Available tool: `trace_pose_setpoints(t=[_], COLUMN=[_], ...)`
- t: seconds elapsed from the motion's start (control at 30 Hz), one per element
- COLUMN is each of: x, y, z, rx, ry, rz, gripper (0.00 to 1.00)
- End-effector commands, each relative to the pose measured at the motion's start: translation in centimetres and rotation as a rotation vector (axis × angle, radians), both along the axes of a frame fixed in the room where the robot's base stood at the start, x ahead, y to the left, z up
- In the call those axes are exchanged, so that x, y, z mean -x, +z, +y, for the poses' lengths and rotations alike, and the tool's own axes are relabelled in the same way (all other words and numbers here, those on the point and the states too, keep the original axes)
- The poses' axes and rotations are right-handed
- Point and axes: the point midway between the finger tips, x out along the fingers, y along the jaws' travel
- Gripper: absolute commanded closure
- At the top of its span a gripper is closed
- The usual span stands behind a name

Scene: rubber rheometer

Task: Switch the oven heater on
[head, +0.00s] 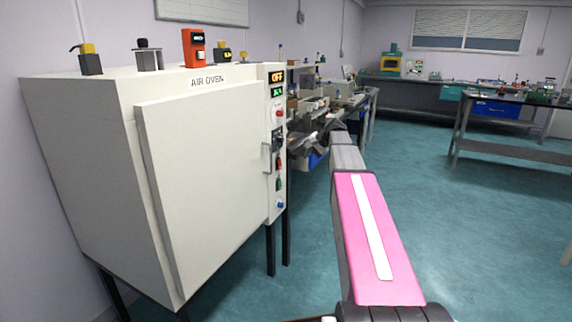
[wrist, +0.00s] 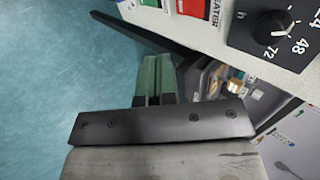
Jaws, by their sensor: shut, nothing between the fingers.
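The white air oven (head: 205,175) stands at left in the head view with its door shut. Its narrow control panel (head: 270,215) carries an orange display (head: 276,77) reading OFF, a dark dial, a red control (head: 279,160) and a green one (head: 278,184). In the wrist view the panel is at the top: a red control (wrist: 196,8) sits beside a label whose visible letters read "EATER". My gripper (wrist: 157,62) is shut and empty, its green fingertips pointing up, below and apart from the red control. In the head view my gripper is hard to make out beside the panel.
A black timer dial (wrist: 274,30) marked 24, 48 and 72 is at upper right in the wrist view. Small devices, including an orange one (head: 194,49), stand on the oven. A cluttered bench (head: 360,100) is behind my arm. The floor at right (head: 460,230) is clear.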

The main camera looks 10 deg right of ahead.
Motion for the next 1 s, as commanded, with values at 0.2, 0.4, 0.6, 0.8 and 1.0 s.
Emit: trace_pose_setpoints(t=[0.2, 0.4, 0.6, 0.8, 1.0], x=[0.0, -0.4, -1.7, -3.2, -4.9], y=[0.0, -0.7, -3.0, -5.8, -7.6], z=[0.0, 0.5, 2.3, 4.4, 6.5], rx=[0.000, 0.000, 0.000, 0.000, 0.000], ry=[0.001, 0.001, 0.002, 0.002, 0.003], rz=[0.001, 0.002, 0.002, 0.002, 0.000], gripper=[1.00, 1.00, 1.00, 1.00, 1.00])
